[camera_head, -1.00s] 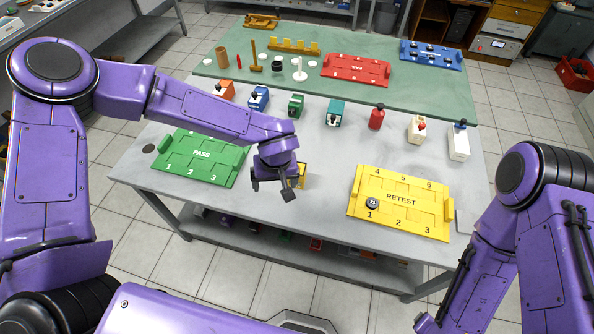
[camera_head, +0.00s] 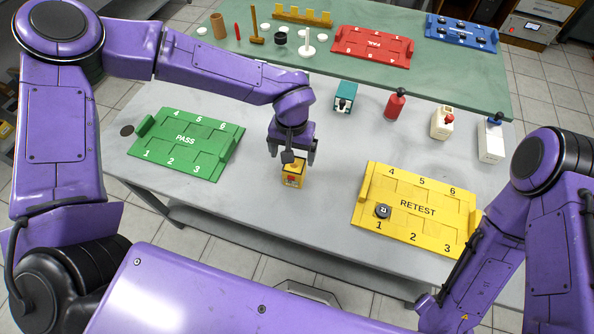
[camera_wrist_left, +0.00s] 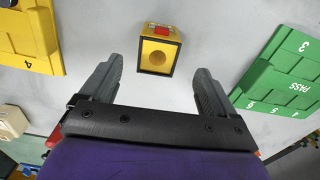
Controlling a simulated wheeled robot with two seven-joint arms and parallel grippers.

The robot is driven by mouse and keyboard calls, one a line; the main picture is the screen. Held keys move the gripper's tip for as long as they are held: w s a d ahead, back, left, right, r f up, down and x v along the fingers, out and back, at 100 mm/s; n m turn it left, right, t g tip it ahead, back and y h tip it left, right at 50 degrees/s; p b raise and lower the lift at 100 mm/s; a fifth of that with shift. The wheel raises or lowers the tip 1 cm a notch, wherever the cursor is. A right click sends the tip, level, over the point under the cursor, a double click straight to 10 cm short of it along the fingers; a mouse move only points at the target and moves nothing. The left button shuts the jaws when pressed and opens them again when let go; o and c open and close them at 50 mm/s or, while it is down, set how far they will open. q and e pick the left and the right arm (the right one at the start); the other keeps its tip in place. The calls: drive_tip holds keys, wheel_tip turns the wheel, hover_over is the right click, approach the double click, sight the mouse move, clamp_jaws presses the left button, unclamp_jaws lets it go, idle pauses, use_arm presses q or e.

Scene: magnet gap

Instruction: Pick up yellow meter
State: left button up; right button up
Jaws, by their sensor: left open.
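The yellow meter (camera_head: 293,173) is a small yellow box with a dark-edged face and a red part. It stands on the grey table between the green and yellow trays. It also shows in the left wrist view (camera_wrist_left: 158,53), ahead of the fingertips and between their lines. My left gripper (camera_head: 291,155) is open just behind and above the meter; its two fingers (camera_wrist_left: 155,80) are apart with nothing between them. Whether a finger touches the meter cannot be told, but the wrist view shows a gap. My right arm is at the right edge; its gripper is not clearly visible.
The green PASS tray (camera_head: 186,146) lies left and the yellow RETEST tray (camera_head: 418,209) right, with a dark round piece (camera_head: 383,211) on slot 1. The table around the meter is clear.

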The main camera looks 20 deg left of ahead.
sight(293, 165)
use_arm(q)
drive_tip(key=f, duration=0.5)
drive_tip(key=shift+w+f+p, duration=0.25)
drive_tip(key=shift+w+p, duration=0.05)
drive_tip(key=shift+p, duration=0.05)
drive_tip(key=shift+s+f, duration=0.1)
drive_tip(key=shift+f, duration=0.3)
wheel_tip(293, 165, down, 4)
drive_tip(key=shift+d+f+p, duration=0.1)
drive_tip(key=shift+d+p, duration=0.05)
drive_tip(key=shift+p, duration=0.55)
drive_tip(key=shift+f, duration=0.35)
drive_tip(key=shift+r, duration=0.1)
drive_tip(key=c, duration=1.2)
